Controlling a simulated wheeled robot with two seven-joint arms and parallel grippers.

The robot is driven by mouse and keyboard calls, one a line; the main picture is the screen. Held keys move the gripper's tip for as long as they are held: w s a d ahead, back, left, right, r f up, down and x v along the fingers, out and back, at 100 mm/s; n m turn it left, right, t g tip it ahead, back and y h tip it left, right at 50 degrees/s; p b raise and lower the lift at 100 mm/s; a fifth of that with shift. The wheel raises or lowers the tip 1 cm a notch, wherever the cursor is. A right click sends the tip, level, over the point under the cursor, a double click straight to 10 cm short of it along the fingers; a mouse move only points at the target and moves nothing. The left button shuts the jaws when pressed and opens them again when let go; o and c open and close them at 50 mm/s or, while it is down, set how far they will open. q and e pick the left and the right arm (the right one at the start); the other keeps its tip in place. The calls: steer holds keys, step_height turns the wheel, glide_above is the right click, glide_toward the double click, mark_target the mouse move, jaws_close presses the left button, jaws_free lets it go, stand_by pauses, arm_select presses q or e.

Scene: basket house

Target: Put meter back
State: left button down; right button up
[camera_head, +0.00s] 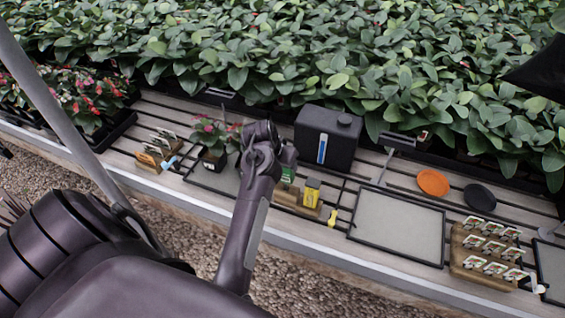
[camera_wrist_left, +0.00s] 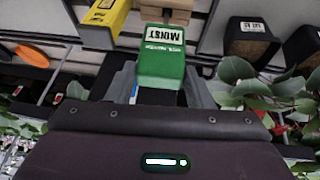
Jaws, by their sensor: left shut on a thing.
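My left gripper (camera_head: 283,155) is shut on a green meter (camera_head: 288,173). In the left wrist view the green meter (camera_wrist_left: 163,62), labelled MOIST, is between the dark fingers. A wooden holder (camera_wrist_left: 168,12) shows just beyond its far end. In the head view the green meter is at the left part of the wooden holder (camera_head: 287,197), beside a yellow meter (camera_head: 312,193). My arm hides part of this spot, and I cannot tell whether the green meter rests in the holder. The yellow meter also shows in the left wrist view (camera_wrist_left: 98,24). My right gripper is not in view.
A black box-shaped container (camera_head: 328,138) stands behind the holder. A potted flowering plant (camera_head: 213,140) is to the left. A grey tray (camera_head: 397,226), an orange disc (camera_head: 433,182) and a black disc (camera_head: 480,197) lie to the right. Dense leafy plants fill the back.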

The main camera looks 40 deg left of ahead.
arm_select(q)
steer(key=shift+f+b, duration=0.9)
steer(key=shift+f, duration=0.95)
steer(key=shift+d, duration=0.1)
steer(key=c, duration=0.6)
jaws_free()
steer(key=shift+r, duration=0.15)
